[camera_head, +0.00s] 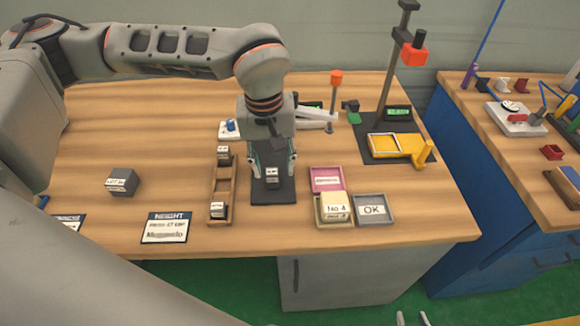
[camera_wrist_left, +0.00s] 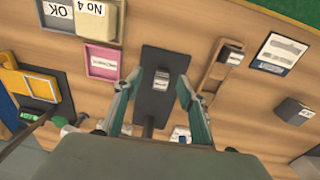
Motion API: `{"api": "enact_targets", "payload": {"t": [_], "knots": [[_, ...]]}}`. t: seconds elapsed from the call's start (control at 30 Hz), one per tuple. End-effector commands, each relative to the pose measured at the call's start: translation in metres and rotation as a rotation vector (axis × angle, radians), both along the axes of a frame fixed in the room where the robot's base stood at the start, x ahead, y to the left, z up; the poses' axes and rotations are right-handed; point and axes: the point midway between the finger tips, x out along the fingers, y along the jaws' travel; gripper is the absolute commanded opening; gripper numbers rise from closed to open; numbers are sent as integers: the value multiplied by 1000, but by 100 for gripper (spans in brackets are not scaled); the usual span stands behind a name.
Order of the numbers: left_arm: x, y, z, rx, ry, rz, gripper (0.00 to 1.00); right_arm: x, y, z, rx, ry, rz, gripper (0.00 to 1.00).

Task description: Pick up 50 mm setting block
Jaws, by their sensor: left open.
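My left gripper (camera_head: 272,172) is open, pointing down over a dark grey pad, with its fingers on either side of a small labelled metal block (camera_head: 271,181). In the left wrist view this block (camera_wrist_left: 161,80) lies on the pad between and beyond the open fingertips (camera_wrist_left: 152,88), and no contact shows. Two more labelled blocks sit at a wooden rack: one at its near end (camera_head: 217,211) and one at its far end (camera_head: 223,153). The sizes on the labels are too small to read. My right gripper cannot be made out clearly; two pale tips show at the bottom edge.
Right of the dark pad (camera_head: 274,197) are a pink tray (camera_head: 326,171), a "No 4" box (camera_head: 334,198) and a grey OK tray (camera_head: 375,210). A gauge stand (camera_head: 388,90) rises behind. A dark block (camera_head: 121,182) and a card (camera_head: 167,228) lie left.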

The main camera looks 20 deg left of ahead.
Motion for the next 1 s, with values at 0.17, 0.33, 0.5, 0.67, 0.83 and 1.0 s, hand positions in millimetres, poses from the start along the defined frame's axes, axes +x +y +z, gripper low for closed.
{"api": "enact_targets", "payload": {"t": [0.17,0.33,0.5,0.67,0.83,1.0], "knots": [[12,24,7,69,-43,-7,40,-1,0,-2,0,1,-1,30],[14,25,-10,71,-42,-9,40,-2,0,-4,0,5,1,30],[15,24,-26,70,-43,-9,40,-4,1,-5,1,8,1,30],[17,21,-50,69,-40,-9,40,-4,1,-6,1,8,1,30],[19,22,-67,68,-44,-8,40,-4,1,-7,1,9,0,30],[20,22,-69,68,-46,-8,40,-4,1,-7,1,8,1,30]]}}
